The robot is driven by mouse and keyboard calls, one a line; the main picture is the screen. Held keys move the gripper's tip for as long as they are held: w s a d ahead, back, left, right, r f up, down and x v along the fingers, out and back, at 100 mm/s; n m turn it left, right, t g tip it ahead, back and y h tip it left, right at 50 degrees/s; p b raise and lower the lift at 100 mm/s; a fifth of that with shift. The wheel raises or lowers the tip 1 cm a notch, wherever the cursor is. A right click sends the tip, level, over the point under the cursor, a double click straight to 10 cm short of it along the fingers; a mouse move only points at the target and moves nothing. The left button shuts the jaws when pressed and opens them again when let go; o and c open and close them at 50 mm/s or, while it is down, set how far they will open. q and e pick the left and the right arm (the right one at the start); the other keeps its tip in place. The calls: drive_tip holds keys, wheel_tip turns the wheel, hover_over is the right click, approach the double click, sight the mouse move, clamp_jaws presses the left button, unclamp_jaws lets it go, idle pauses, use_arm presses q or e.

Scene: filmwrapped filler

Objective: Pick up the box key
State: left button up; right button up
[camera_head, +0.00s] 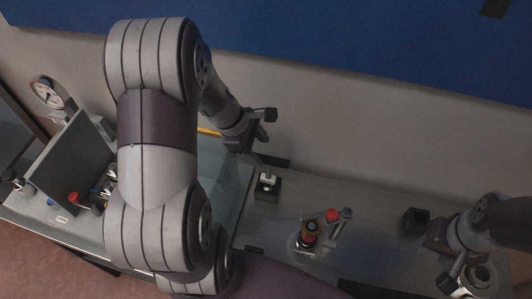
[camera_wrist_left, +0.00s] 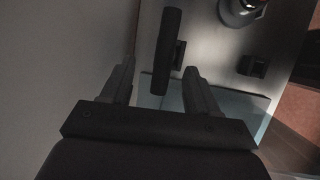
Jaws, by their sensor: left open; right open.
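I cannot tell for certain which thing is the box key. A small silver-topped piece in a black holder (camera_head: 267,186) stands on the bench below my left gripper (camera_head: 264,150). A dark upright bar (camera_wrist_left: 166,50) shows in the left wrist view between the open fingers of that gripper (camera_wrist_left: 160,70), apparently beyond them; no contact is visible. A small dark block (camera_wrist_left: 252,66) lies to its right. My left gripper is empty, near the back wall. My right gripper (camera_head: 448,268) is open at the right edge, partly hidden by its own arm.
A round stand with a red-knobbed arm (camera_head: 307,237) is mid-bench. A black cup-like block (camera_head: 415,219) and a round metal container (camera_head: 481,278) are at the right. A grey panel (camera_head: 72,162) and a gauge (camera_head: 47,93) stand left. My left arm hides part of the bench.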

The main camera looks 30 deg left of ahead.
sight(272, 164)
use_arm(q)
drive_tip(key=shift+s+d+f, duration=0.35)
drive_tip(key=shift+d+f, duration=0.05)
drive_tip(key=shift+d, duration=0.15)
drive_tip(key=shift+s+d+f, duration=0.3)
drive_tip(key=shift+d+f, duration=0.05)
drive_tip(key=shift+d, duration=0.2)
drive_tip(key=w+f, duration=0.2)
drive_tip(key=f, duration=0.1)
drive_tip(key=w+f, duration=0.1)
drive_tip(key=f, duration=0.1)
drive_tip(key=shift+w+d, duration=0.1)
drive_tip(key=shift+d, duration=0.3)
drive_tip(key=shift+w+f, duration=0.1)
drive_tip(key=shift+f, duration=0.15)
drive_tip(key=shift+s+d+r, duration=0.15)
drive_tip(key=shift+s+d, duration=0.05)
drive_tip(key=shift+s, duration=0.25)
drive_tip(key=shift+d, duration=0.1)
drive_tip(key=shift+c, duration=1.2)
drive_tip(key=shift+w, duration=0.2)
clamp_jaws()
use_arm(e)
drive_tip(key=shift+s+d+f, duration=0.1)
drive_tip(key=shift+d+f, duration=0.1)
drive_tip(key=shift+d, duration=0.25)
